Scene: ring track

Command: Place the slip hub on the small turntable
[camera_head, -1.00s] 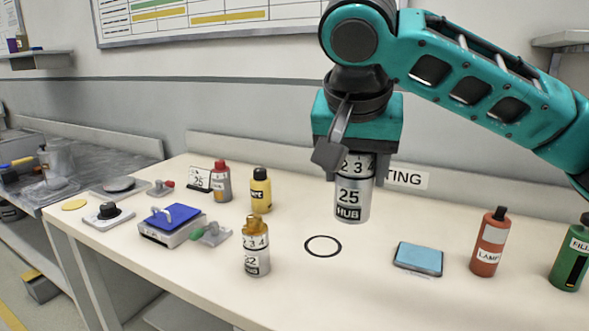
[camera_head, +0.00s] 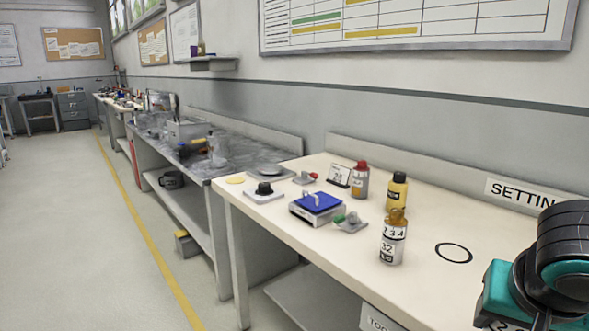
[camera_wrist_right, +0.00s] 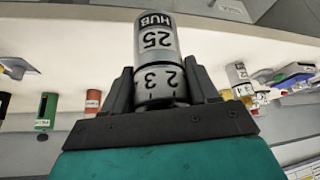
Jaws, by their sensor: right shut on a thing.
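The slip hub (camera_wrist_right: 157,42) is a silver cylinder marked "25 HUB" with a numbered band. My right gripper (camera_wrist_right: 160,76) is shut around its banded end in the right wrist view. In the head view my right wrist is at the lower right, and the hub is almost wholly cut off by the bottom edge. A flat grey disc on a low plate (camera_head: 265,170), at the far left end of the cream bench, looks like the small turntable; nothing stands on it. My left gripper is not in view.
A black ring outline (camera_head: 453,252) lies empty. A grey bench (camera_head: 240,159) adjoins beyond; the floor at left is clear.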

